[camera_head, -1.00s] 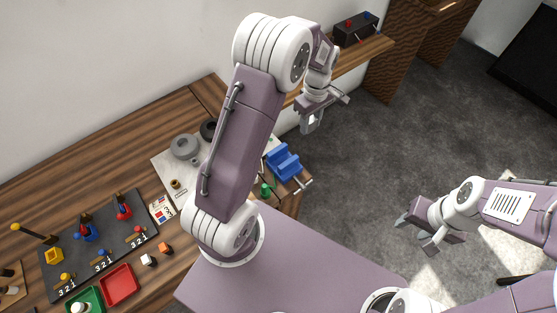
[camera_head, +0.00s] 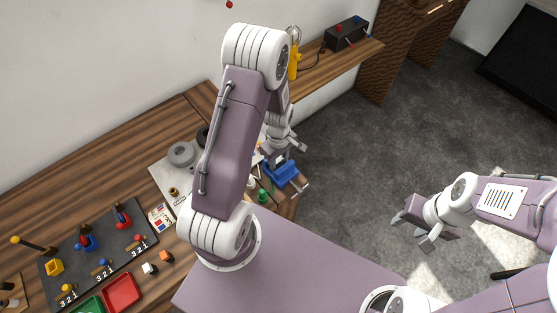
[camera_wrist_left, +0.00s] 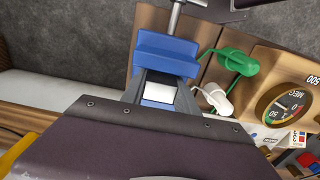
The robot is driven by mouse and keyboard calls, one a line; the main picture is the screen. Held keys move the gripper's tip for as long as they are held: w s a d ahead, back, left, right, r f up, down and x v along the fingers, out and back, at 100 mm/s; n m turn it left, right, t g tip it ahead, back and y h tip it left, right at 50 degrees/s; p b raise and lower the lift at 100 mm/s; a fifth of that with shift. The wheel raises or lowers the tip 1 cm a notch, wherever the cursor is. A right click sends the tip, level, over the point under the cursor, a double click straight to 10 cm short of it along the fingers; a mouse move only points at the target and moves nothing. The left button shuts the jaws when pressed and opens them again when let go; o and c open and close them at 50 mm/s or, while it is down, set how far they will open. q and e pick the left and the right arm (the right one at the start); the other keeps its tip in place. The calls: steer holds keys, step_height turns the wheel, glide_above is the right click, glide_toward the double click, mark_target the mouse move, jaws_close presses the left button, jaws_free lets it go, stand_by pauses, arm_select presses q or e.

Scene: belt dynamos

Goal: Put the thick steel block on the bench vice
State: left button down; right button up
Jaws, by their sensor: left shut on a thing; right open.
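The blue bench vice (camera_head: 283,174) sits at the right end of the wooden bench. It also shows in the left wrist view (camera_wrist_left: 166,52), with its metal screw handle pointing away. My left gripper (camera_head: 278,156) is just above the vice, partly hidden behind my own arm. In the left wrist view, my left gripper (camera_wrist_left: 162,80) is shut on the pale steel block (camera_wrist_left: 159,91), which lies between the fingers over the vice. Whether the block touches the vice cannot be told. My right gripper (camera_head: 426,230) is open and empty, away from the bench over the floor.
In the left wrist view, a green lever (camera_wrist_left: 240,63), a white lever (camera_wrist_left: 217,99) and a round gauge (camera_wrist_left: 282,102) stand beside the vice. Grey round parts (camera_head: 181,154) lie on the bench mat. A black box (camera_head: 346,33) stands on the shelf behind. Open floor lies right.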

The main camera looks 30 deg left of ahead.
mark_target(279, 160)
arm_select(q)
steer(key=shift+f, duration=0.15)
steer(key=c, duration=0.9)
jaws_free()
steer(key=shift+s, duration=0.1)
steer(key=shift+r, duration=0.4)
step_height(279, 160, up, 12)
steer(key=shift+s+d+f+m+t+b, duration=0.2)
steer(key=shift+s+d+f+m+b, duration=0.4)
steer(key=shift+s+m, duration=1.25)
steer(key=shift+s+d+f+m+t+b, duration=0.25)
steer(key=shift+s+d+m+b, duration=0.65)
steer(key=shift+m, duration=1.7)
steer(key=shift+s+d+f+m+t+b, duration=0.15)
steer(key=shift+s+d+f+m+b, duration=0.3)
steer(key=shift+s+d+m, duration=1.3)
